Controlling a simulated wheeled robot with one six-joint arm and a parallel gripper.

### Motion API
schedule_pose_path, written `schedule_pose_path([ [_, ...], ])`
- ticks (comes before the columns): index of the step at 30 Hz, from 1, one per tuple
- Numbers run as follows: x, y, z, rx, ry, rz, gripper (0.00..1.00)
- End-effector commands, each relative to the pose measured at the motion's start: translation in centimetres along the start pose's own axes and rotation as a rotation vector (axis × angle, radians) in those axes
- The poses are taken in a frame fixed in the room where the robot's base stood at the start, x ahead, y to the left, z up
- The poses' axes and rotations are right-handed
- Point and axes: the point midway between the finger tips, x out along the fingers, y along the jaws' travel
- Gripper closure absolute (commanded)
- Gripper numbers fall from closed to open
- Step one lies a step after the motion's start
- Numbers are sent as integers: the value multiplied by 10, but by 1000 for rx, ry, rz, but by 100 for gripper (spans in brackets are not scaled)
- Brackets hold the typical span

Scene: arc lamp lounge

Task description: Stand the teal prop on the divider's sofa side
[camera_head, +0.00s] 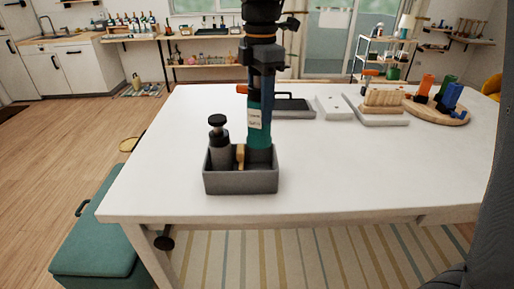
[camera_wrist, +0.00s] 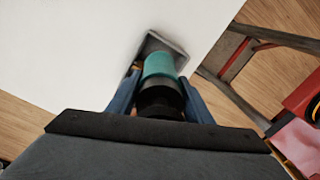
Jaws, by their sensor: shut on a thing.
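The teal prop (camera_head: 259,133) is a bottle-like cylinder with a pale label. It stands about upright in the right part of a small grey box (camera_head: 240,182). The front wall hides its base, so I cannot tell whether it touches the floor. A tan upright piece (camera_head: 240,156), perhaps the divider, shows to its left. My gripper (camera_head: 261,92) is shut on the prop's upper part from above. In the wrist view the teal prop (camera_wrist: 160,66) and its dark top lie between the blue fingers (camera_wrist: 160,100), over the grey box (camera_wrist: 153,38).
A dark bottle with a black top (camera_head: 219,145) stands in the box's left part. Behind are a dark tray (camera_head: 293,106), a white block (camera_head: 333,107), a rack on a board (camera_head: 383,99) and a round wooden board (camera_head: 440,115). The white table's (camera_head: 370,170) front right is clear.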

Motion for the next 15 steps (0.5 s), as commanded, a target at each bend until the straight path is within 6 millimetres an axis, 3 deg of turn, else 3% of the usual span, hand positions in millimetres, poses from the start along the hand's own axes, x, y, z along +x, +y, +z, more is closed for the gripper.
schedule_pose_path([
  [9, 66, -1, 1, 2, 0, -2, 94],
  [15, 83, 0, 2, 3, 0, 2, 94],
])
